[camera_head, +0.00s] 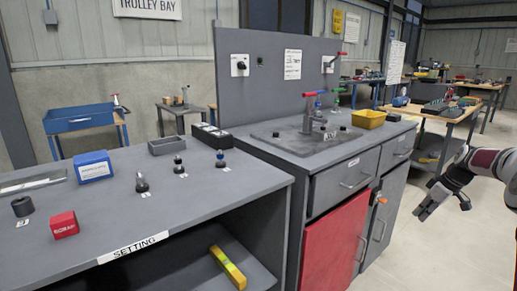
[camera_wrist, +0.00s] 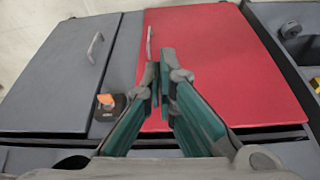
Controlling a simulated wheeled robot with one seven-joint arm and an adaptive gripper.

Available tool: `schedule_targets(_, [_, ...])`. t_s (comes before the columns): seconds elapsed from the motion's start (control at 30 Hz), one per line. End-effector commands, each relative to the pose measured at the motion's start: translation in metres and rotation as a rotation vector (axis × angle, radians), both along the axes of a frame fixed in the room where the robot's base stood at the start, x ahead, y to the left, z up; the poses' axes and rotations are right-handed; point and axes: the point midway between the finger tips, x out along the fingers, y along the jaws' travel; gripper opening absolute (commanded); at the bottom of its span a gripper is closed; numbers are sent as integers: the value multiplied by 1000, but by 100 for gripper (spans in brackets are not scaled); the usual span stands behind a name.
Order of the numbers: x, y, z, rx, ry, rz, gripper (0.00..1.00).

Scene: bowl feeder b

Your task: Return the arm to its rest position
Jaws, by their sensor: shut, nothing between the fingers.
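My gripper (camera_head: 424,212) is at the right of the head view, in front of the grey cabinet (camera_head: 338,182) and above the floor. It points down and to the left, apart from the furniture. In the wrist view my gripper (camera_wrist: 160,67) has its two dark green fingers together at the tips, with nothing between them. Behind the fingers in that view is the cabinet's red door (camera_wrist: 213,65). My arm comes in from the right edge of the head view; most of it is out of frame.
A yellow bin (camera_head: 369,119) and a clamp fixture (camera_head: 309,115) stand on the cabinet. The left bench (camera_head: 110,222) carries a blue box (camera_head: 93,167), a red box (camera_head: 64,224) and small tools. An orange padlock-like piece (camera_head: 382,200) hangs by the red door. Floor (camera_head: 425,250) around my gripper is clear.

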Motion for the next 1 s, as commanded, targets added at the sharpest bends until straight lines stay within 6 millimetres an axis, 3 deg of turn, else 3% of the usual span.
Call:
schedule_targets(0.37, [1, 50, 41, -18, 47, 19, 0])
schedule_targets(0.67, [-15, 124, 100, -58, 115, 24, 0])
schedule_targets(0.87, [-57, 200, 155, -109, 183, -8, 0])
schedule_targets(1.0, [-99, 248, 187, -141, 222, -51, 0])
